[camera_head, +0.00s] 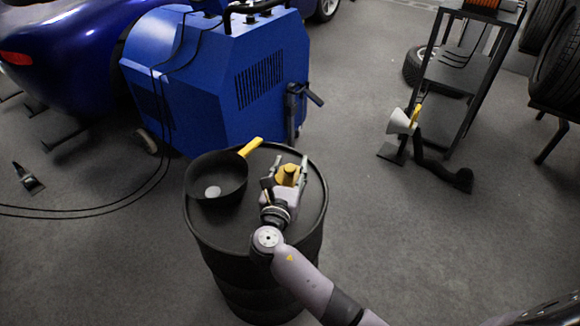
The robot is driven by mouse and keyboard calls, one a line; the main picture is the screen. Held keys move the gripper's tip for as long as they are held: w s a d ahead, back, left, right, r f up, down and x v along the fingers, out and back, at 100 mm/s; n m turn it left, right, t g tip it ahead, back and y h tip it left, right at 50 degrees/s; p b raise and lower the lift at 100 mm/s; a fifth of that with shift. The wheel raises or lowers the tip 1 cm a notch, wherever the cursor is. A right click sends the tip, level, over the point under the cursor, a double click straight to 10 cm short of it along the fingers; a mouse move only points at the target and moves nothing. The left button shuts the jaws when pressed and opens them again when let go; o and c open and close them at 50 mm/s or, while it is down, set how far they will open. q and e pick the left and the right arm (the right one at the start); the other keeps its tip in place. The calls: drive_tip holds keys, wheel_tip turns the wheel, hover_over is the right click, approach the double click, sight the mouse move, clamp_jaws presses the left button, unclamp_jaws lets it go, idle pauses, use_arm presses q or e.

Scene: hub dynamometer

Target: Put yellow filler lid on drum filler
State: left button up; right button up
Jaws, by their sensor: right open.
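A yellow piece with a raised knob, apparently the yellow filler lid (289,171), is at the right part of the top of the black drum (236,238). My right gripper (285,176) is open, with its fingers on either side of the yellow piece. I cannot tell whether they touch it. The gripper hides the lower part of the piece and the drum top under it. A black round pan (216,178) with a yellow handle sits on the drum's left part, with a pale disc in its bottom. I cannot make out the filler opening. My left gripper is not in view.
A blue machine (215,80) stands close behind the drum, with a blue car (75,55) at the left. Cables cross the floor at left. A dark shelf rack (465,75) and a pale funnel (400,122) stand at right. The floor right of the drum is clear.

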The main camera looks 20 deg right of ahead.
drive_tip(key=shift+r, duration=0.1)
drive_tip(key=shift+r, duration=0.3)
drive_tip(key=shift+s+a+r, duration=0.1)
drive_tip(key=shift+s+r, duration=0.1)
drive_tip(key=shift+r, duration=0.05)
drive_tip(key=p+v, duration=0.1)
drive_tip(key=v, duration=1)
drive_tip(key=shift+s+a+p, duration=0.15)
drive_tip(key=shift+s+p, duration=0.1)
drive_tip(key=shift+p, duration=0.1)
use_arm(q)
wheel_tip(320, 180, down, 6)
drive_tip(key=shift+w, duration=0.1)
